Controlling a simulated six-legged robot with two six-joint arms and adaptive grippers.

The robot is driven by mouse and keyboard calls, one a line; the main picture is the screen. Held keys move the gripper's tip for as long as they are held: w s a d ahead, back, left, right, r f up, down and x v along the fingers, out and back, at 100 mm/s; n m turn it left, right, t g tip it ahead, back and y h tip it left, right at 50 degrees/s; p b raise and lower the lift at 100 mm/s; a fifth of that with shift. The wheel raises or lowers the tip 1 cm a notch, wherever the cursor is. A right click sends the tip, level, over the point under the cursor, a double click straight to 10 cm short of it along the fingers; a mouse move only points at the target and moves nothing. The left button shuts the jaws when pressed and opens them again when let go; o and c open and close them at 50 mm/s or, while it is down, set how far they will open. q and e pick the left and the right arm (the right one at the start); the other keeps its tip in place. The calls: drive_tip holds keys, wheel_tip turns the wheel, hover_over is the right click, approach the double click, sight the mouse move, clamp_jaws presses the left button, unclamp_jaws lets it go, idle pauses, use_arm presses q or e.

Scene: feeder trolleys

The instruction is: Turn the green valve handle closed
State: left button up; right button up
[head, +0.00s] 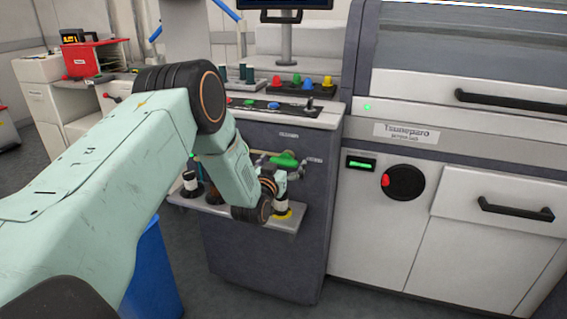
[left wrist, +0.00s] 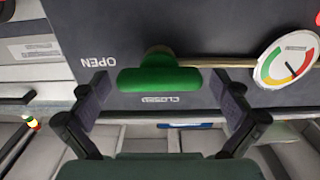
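The green valve handle (head: 286,159) is on the dark front panel of the trolley (head: 270,255). In the left wrist view the handle (left wrist: 160,80) is a thick bar with a rounded hub, lying level in line with a brass pipe (left wrist: 235,61). The words OPEN (left wrist: 98,62) and CLOSED (left wrist: 160,99) show upside down beside it. My left gripper (left wrist: 162,90) is open, one finger to each side of the handle's ends, with visible gaps. How far the fingertips are from the panel is hard to tell. My right gripper is not in view.
A round gauge (left wrist: 287,66) sits on the pipe beside the handle. A grey shelf (head: 293,222) with dark-and-white holders juts out below. Coloured buttons (head: 297,82) top the trolley. A white machine (head: 370,230) with a red-knobbed switch (head: 404,183) stands close right. A blue bin (head: 155,275) is below my arm.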

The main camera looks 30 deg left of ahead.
use_arm(q)
drive_tip(key=c, duration=1.1)
drive_tip(key=n+b, duration=0.1)
drive_tip(key=n, duration=0.3)
drive_tip(key=n+b, duration=0.1)
drive_tip(key=n, duration=0.3)
drive_tip(key=shift+s+a+f+n, duration=0.1)
drive_tip(key=shift+n, duration=0.2)
drive_tip(key=n+b, duration=0.2)
drive_tip(key=n, duration=0.2)
drive_tip(key=shift+f, duration=0.1)
drive_tip(key=n+b, duration=0.2)
drive_tip(key=n, duration=0.3)
drive_tip(key=shift+b, duration=0.35)
